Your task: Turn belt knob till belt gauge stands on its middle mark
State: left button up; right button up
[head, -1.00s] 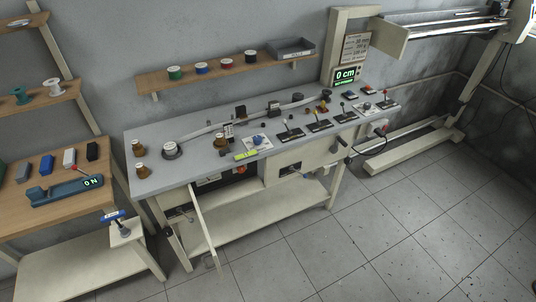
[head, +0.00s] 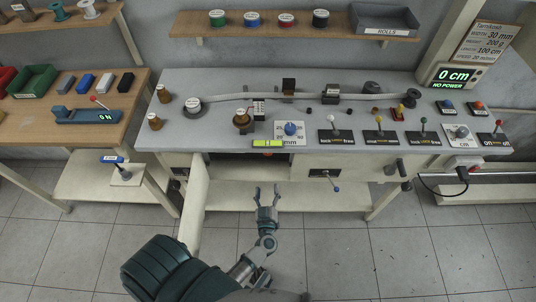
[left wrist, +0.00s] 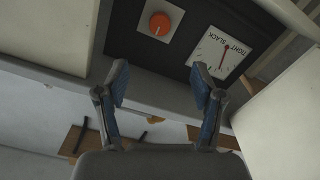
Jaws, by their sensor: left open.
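The belt knob (left wrist: 160,24) is an orange-red dial on a white plate in a dark recess, at the top of the left wrist view. The belt gauge (left wrist: 212,58) is a white tilted card beside it marked TIGHT and SLACK. Its thin red needle points down in that picture; the exact mark is too small to tell. My left gripper (left wrist: 161,82) is open and empty, with both fingers pointing toward the recess and apart from the knob. In the head view my left gripper (head: 267,190) is in front of the bench, below its top. My right gripper is not in view.
An open cabinet door (head: 194,197) hangs left of my left gripper. The bench top (head: 215,139) overhangs the recess and carries spools, levers and a blue knob (head: 291,128). The display (head: 455,76) reads 0 cm, NO POWER.

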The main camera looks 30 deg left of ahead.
pick_arm(q)
send_near(267, 154)
jog(key=b+x, duration=0.2)
jog(key=x, duration=0.7)
jog(key=shift+b, duration=0.3)
jog(key=shift+w, duration=0.3)
jog(key=shift+w+d+r, duration=0.1)
jog(key=shift+w+r, duration=0.05)
jog(key=shift+r, duration=0.05)
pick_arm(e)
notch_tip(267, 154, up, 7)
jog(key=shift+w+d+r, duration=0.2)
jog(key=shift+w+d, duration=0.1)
pick_arm(q)
jog(key=shift+a, duration=0.25)
jog(key=c, duration=1.1)
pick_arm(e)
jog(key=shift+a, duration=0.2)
